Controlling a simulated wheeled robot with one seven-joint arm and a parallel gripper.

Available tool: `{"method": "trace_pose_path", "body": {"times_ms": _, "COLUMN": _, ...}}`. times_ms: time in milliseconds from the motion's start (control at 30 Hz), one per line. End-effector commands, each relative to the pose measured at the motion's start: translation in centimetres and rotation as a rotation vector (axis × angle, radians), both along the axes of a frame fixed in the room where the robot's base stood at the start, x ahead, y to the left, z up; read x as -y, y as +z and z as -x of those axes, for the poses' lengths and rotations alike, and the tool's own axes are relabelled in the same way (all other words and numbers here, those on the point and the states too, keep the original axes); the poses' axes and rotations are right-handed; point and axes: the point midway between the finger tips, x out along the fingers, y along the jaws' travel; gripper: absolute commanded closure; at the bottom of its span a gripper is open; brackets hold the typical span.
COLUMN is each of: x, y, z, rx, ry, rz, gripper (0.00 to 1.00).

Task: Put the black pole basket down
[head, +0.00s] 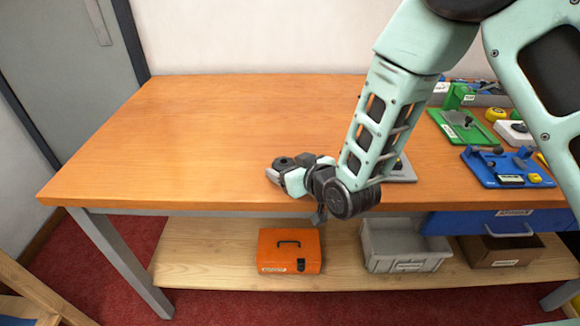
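My gripper (276,172) is over the front middle of the wooden bench top (190,140), at the end of my pale green arm, and points left. A small dark shape (284,162) shows at its end. I cannot tell whether this is the black pole basket or part of the gripper. No other black basket shows clearly. The gap between the fingers is too small and hidden to read, and I cannot tell whether the gripper touches the bench top.
The bench top is clear to the left and back. At right lie a green fixture (462,126), a blue fixture (507,168) and a grey plate (402,172) partly behind my arm. On the lower shelf are an orange case (290,255), a grey bin (400,240) and a brown box (498,252).

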Motion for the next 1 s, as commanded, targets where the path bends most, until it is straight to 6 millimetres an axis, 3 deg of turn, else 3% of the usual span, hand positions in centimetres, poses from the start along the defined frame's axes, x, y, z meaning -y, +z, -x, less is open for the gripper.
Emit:
{"method": "trace_pose_path", "body": {"times_ms": 267, "x": 0.2, "y": 0.5, "z": 0.2, "rx": 0.0, "ry": 0.0, "rz": 0.0, "gripper": 0.26}}
{"method": "trace_pose_path", "body": {"times_ms": 733, "x": 4.4, "y": 3.7, "z": 7.1, "rx": 0.0, "ry": 0.0, "rz": 0.001, "gripper": 0.26}}
{"method": "trace_pose_path", "body": {"times_ms": 1000, "x": 5.0, "y": 4.7, "z": 8.0, "rx": -0.005, "ry": 0.001, "rz": 0.003, "gripper": 0.26}}
